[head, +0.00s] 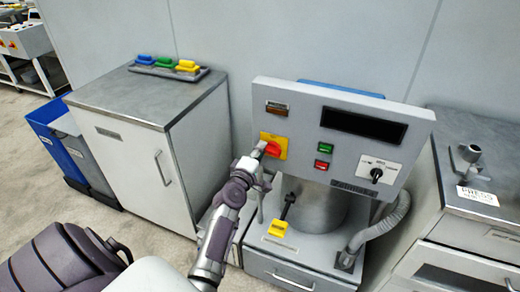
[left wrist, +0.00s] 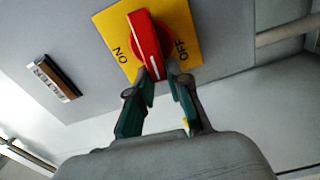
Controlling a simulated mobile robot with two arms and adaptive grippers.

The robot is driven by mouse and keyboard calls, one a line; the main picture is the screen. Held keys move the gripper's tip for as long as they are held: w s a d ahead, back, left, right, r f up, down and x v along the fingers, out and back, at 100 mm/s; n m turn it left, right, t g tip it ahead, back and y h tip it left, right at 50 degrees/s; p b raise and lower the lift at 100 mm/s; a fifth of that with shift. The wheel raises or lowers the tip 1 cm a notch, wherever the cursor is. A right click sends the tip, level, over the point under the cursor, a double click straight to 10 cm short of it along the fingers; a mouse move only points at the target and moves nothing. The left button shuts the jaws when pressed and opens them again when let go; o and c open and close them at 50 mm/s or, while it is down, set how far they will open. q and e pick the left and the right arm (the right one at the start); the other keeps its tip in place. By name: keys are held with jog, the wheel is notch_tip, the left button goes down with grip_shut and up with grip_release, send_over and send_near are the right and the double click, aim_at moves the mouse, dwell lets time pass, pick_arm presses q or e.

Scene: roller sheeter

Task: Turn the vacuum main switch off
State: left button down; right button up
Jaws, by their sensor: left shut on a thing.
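The vacuum main switch is a red rotary knob (head: 273,148) on a yellow plate (head: 280,141) on the grey control panel (head: 340,118). In the left wrist view the red knob (left wrist: 147,40) carries a white line, which lies between the printed ON and OFF marks on the yellow plate (left wrist: 186,24). My left gripper (head: 263,149) reaches the knob from the left. In the left wrist view its dark green fingers (left wrist: 160,78) lie on both sides of the knob's grip, shut on it. My right gripper is not in view.
Green (head: 324,149) and red (head: 321,165) buttons and a black selector (head: 376,174) sit on the panel to the right. A yellow-ended lever (head: 278,228) and a grey hose (head: 378,235) are below. A cabinet (head: 135,150) stands at left.

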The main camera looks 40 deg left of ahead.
pick_arm(q)
jog(key=shift+w+d+f+n, duration=0.1)
jog(key=shift+d+n, duration=0.05)
jog(key=shift+n, duration=0.45)
jog(key=c, duration=1.2)
grip_release()
jog(key=shift+o, duration=0.5)
jog(key=shift+w, duration=0.15)
jog(key=v, duration=1.2)
jog(key=shift+f, duration=0.15)
